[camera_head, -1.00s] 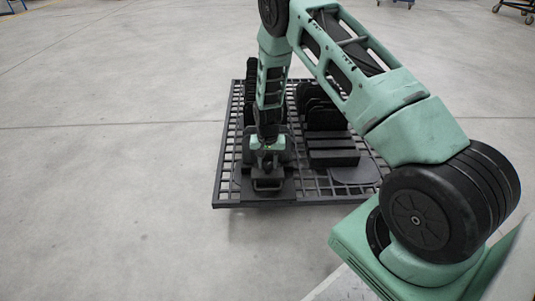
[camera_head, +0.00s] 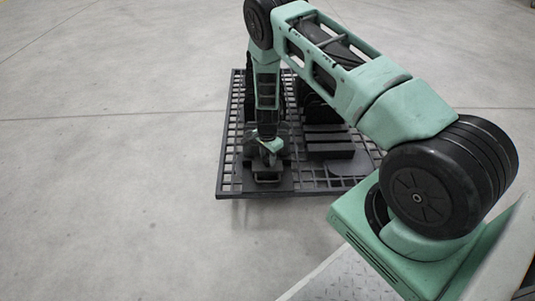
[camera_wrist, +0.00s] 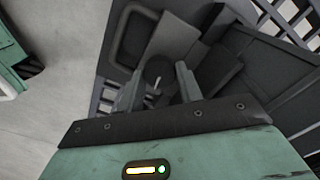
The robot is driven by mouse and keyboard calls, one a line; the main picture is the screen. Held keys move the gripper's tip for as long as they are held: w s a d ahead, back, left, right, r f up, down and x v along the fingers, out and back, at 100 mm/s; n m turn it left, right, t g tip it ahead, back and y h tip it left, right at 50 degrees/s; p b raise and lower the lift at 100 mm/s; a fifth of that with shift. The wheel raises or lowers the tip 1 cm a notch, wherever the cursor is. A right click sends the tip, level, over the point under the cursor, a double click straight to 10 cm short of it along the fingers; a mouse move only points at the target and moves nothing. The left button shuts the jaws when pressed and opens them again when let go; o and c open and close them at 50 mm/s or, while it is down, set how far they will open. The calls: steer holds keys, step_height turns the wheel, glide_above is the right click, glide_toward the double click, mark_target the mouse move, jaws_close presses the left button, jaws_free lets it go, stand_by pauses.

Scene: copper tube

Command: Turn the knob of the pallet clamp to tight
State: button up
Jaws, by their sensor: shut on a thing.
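The pallet clamp (camera_head: 268,176) is a dark block with a frame-like front part, at the near edge of the black grid pallet (camera_head: 229,172). Its knob (camera_wrist: 158,68) is dark and round with a short white mark, seen in the wrist view. My gripper (camera_wrist: 159,84) is shut on the knob, one finger on each side. In the head view my gripper (camera_head: 268,152) points straight down over the clamp and hides the knob. I cannot tell from the mark alone how tight the knob is.
Dark blocks (camera_head: 330,152) and upright dark plates (camera_head: 315,106) stand on the pallet right of the clamp. The grey floor (camera_head: 110,190) left of the pallet is clear. My arm covers part of the pallet's right side.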

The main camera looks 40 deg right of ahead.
mark_target(268, 159)
steer(key=shift+m, duration=0.4)
steer(key=o, duration=1)
steer(key=shift+r, duration=0.1)
step_height(268, 159, up, 17)
steer(key=p, duration=0.6)
steer(key=shift+r, duration=0.15)
